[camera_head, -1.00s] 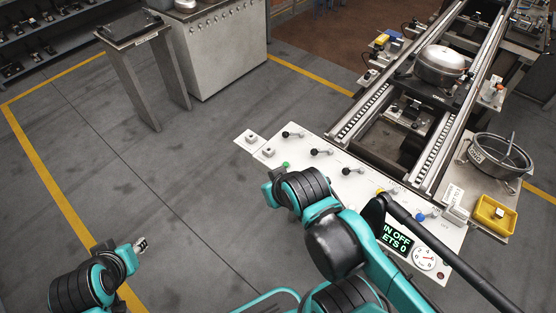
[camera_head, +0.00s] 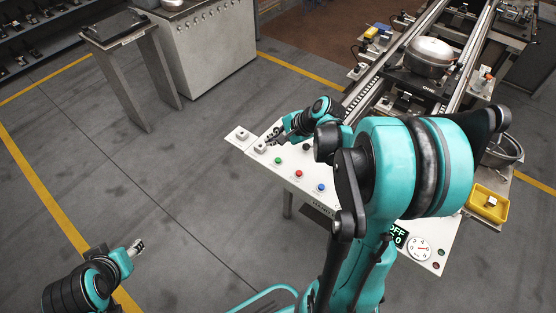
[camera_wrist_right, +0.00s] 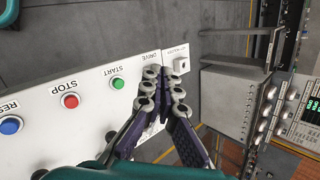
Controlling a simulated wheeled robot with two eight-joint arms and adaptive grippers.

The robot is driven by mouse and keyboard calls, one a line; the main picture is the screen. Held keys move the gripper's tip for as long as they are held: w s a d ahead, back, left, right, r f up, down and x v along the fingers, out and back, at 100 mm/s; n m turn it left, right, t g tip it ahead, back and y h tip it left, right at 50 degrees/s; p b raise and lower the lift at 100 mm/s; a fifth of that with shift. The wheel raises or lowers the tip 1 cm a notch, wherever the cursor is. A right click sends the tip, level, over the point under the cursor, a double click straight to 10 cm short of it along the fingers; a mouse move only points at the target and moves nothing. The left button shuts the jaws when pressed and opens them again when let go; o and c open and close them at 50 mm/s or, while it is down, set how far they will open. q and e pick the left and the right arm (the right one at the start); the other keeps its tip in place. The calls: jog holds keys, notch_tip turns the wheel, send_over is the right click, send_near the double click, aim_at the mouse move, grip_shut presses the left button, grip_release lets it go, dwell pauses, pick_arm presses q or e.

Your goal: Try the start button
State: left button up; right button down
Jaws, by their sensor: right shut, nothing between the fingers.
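The green start button (camera_head: 278,161) is on the white control panel (camera_head: 345,201), in a row with a red and a blue button. In the right wrist view the green button (camera_wrist_right: 117,83) sits beside its START label, left of my fingers. My right gripper (camera_head: 274,137) is over the panel's far left part, beyond the green button. In the wrist view the right gripper (camera_wrist_right: 164,88) is shut and empty, its fingertips beside the DRIVE label and apart from the green button in the picture. My left gripper (camera_head: 138,246) hangs over the floor at lower left; its jaws are too small to judge.
The red STOP button (camera_wrist_right: 71,100) and blue RESET button (camera_wrist_right: 10,125) continue the row. A yellow tray (camera_head: 487,203) and conveyor rails lie right. My right arm hides much of the panel.

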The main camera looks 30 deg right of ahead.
aim_at(280, 160)
jog(key=d+f+m, duration=0.1)
jog(key=w+d+m, duration=0.1)
jog(key=d+f+m+y, duration=0.1)
jog(key=d, duration=0.1)
jog(key=shift+w+f+t, duration=0.35)
jog(key=shift+w+t, duration=0.05)
notch_tip(280, 160, down, 9)
jog(key=b, duration=0.7)
jog(key=shift+r, duration=0.1)
dwell(1.0)
jog(key=shift+f+b, duration=0.4)
jog(key=shift+b, duration=0.05)
